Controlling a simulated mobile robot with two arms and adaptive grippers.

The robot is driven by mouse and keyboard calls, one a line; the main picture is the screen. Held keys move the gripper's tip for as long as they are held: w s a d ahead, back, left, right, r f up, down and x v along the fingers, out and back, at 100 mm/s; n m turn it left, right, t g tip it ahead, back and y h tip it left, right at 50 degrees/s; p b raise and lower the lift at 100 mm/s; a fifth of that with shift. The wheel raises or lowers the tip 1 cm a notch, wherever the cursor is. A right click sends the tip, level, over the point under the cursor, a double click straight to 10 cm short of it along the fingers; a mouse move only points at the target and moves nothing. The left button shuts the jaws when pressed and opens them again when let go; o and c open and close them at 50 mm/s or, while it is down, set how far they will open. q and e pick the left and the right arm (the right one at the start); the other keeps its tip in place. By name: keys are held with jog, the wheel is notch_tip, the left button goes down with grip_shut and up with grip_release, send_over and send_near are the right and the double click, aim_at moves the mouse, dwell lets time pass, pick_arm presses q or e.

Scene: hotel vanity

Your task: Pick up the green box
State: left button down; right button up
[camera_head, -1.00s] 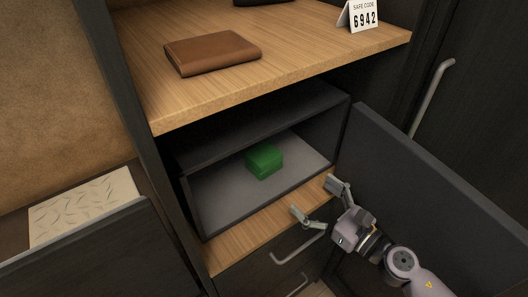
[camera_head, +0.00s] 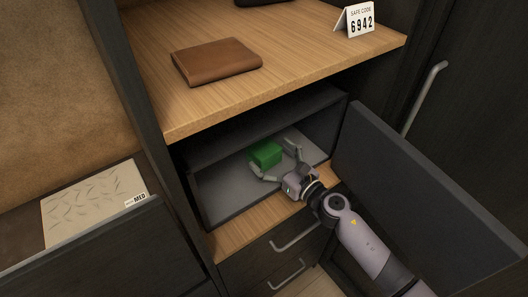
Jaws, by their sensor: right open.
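The green box (camera_head: 265,153) sits on the grey floor inside the open safe (camera_head: 225,196), under the wooden shelf. My right gripper (camera_head: 275,163) reaches into the safe from the front right. Its fingers are spread apart, one at the box's near left side and one at its right side. The gripper looks open, with the box at least partly between the fingers. Whether either finger touches the box I cannot tell. My left gripper is not in view.
The safe's dark door (camera_head: 430,190) stands open at the right, close to my right arm. An open drawer (camera_head: 110,250) is at the lower left.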

jog(key=shift+w+a, duration=0.2)
jog(key=shift+a, duration=0.05)
jog(key=shift+d, duration=0.1)
jog(key=shift+c, duration=0.4)
jog(key=c, duration=1.2)
jog(key=shift+c, duration=0.3)
jog(key=shift+r, duration=0.15)
